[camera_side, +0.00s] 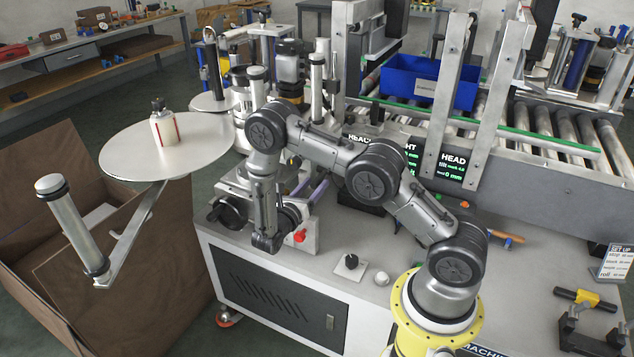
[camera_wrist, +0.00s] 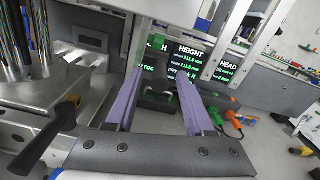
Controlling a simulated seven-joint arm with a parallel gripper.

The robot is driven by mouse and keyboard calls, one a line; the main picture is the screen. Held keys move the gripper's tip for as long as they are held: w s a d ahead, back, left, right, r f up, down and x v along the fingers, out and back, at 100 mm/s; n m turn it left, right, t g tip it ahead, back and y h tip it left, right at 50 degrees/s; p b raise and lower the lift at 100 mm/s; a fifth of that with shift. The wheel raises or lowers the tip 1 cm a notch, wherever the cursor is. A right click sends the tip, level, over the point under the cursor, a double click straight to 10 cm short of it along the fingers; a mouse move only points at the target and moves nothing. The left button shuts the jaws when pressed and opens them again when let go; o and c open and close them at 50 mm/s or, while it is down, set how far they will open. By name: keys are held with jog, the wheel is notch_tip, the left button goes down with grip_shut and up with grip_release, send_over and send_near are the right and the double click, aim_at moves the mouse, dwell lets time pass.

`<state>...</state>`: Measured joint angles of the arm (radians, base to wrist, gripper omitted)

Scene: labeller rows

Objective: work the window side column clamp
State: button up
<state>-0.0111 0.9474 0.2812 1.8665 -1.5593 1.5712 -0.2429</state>
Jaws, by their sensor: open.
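My gripper (camera_wrist: 160,78) is open and empty; its two purple fingers point at the display panel. In the side view my gripper (camera_side: 321,184) is mostly hidden behind my arm. Between and beyond the fingers, a dark clamp-like block (camera_wrist: 160,103) stands at the foot of the display panel, apart from the fingertips. A black lever with an orange hub (camera_wrist: 55,132) is left of the fingers, not touched. A red knob (camera_side: 300,236) shows near my wrist in the side view. I cannot tell which of these belongs to the window side column clamp.
Green-lit HEIGHT and HEAD displays (camera_side: 452,167) face the bench. A label-roll disc (camera_side: 110,152) overhangs an open brown box (camera_side: 40,225) at left. Loose orange-handled tools (camera_side: 508,237) lie at right.

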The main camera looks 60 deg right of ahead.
jog(key=shift+d, duration=1.05)
grip_shut()
dwell(0.7)
